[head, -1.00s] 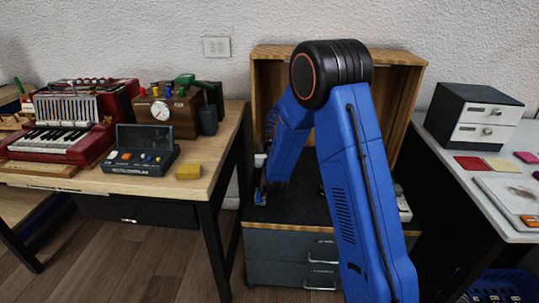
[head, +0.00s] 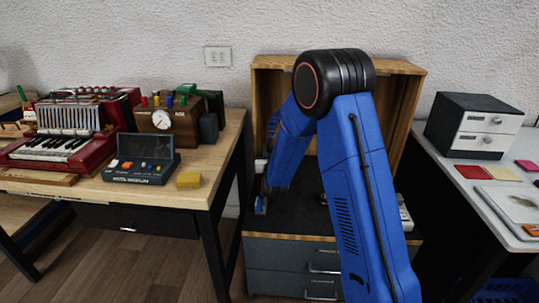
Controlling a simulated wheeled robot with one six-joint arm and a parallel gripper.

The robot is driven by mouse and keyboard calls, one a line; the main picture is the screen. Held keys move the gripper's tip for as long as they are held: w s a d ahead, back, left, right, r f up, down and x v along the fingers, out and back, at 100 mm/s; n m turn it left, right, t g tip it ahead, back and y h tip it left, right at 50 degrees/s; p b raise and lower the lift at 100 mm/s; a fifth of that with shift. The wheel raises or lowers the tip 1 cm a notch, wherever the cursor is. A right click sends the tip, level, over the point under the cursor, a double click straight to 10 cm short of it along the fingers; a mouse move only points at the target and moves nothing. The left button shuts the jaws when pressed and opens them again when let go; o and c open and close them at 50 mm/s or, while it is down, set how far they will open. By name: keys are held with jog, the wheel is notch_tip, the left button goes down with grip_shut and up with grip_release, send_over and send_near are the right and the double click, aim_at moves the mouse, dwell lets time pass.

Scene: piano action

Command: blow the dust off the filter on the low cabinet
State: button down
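The low cabinet (head: 290,244) stands mid-view, with grey drawers, a dark top and a wooden back and sides. My blue arm crosses in front of it and hides much of its top. The arm's lower end reaches down to the left part of the cabinet top. My gripper is too small and dark there to make out, and I cannot tell whether it holds anything. A small blue and white item (head: 260,205) shows at the top's left front edge. A whitish object (head: 404,212) shows partly at the right, behind my arm. I cannot make out the filter for certain.
A wooden table (head: 222,174) on the left holds a red accordion (head: 60,143), a brown box with a dial (head: 165,120), a dark case (head: 140,172) and a yellow block (head: 189,180). A light table (head: 500,210) on the right holds a small drawer unit (head: 474,125).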

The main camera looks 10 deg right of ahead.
notch_tip(320, 180, up, 9)
dwell(0.4)
